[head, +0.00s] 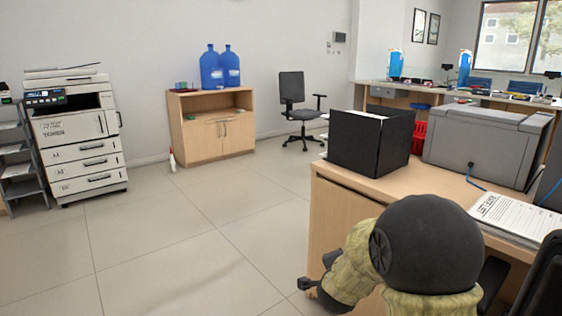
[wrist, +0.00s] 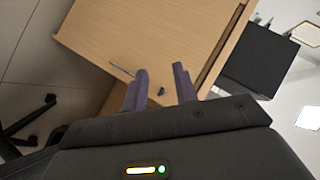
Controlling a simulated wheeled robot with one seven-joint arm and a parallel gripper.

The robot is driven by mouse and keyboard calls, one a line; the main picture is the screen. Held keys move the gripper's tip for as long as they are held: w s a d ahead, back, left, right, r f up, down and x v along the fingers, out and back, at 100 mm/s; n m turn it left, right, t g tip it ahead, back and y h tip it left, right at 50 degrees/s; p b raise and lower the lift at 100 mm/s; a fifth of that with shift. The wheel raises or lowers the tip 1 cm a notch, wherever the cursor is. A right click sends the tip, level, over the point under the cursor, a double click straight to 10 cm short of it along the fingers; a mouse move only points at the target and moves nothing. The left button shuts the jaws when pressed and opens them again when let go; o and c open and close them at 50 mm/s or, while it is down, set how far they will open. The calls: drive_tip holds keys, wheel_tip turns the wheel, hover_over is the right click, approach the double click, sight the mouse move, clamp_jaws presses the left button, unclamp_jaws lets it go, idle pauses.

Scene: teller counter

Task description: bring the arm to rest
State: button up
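My gripper (wrist: 160,82) shows in the wrist view with its two fingers apart and nothing between them. Beyond the fingers is the wooden side of the desk, with a thin handle and a small dark lock. In the head view my arm is at the lower right, beside the left end of the desk (head: 330,215). The gripper end (head: 306,284) shows there only in part, low and left of the arm, so its fingers are hard to make out.
A black box (head: 368,145) and a grey printer (head: 480,145) stand on the desk, with a paper form (head: 515,215) near its front. A copier (head: 75,140), a wooden cabinet (head: 205,140) and an office chair (head: 298,105) stand farther back. The tiled floor at left is clear.

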drive_tip(key=s+a+r+n+g+y+p, duration=0.15)
drive_tip(key=s+n+g+p, duration=0.3)
drive_tip(key=s+n, duration=0.6)
drive_tip(key=s+d+r+n+g+y+p, duration=0.15)
drive_tip(key=s+n+g+p, duration=0.3)
drive_tip(key=s, duration=1.05)
wheel_tip(320, 180, up, 38)
drive_tip(key=a+p, duration=0.1)
drive_tip(key=p, duration=3.5)
drive_tip(key=shift+w+f+y, duration=0.15)
drive_tip(key=shift+w+y, duration=0.2)
drive_tip(key=shift+y, duration=0.05)
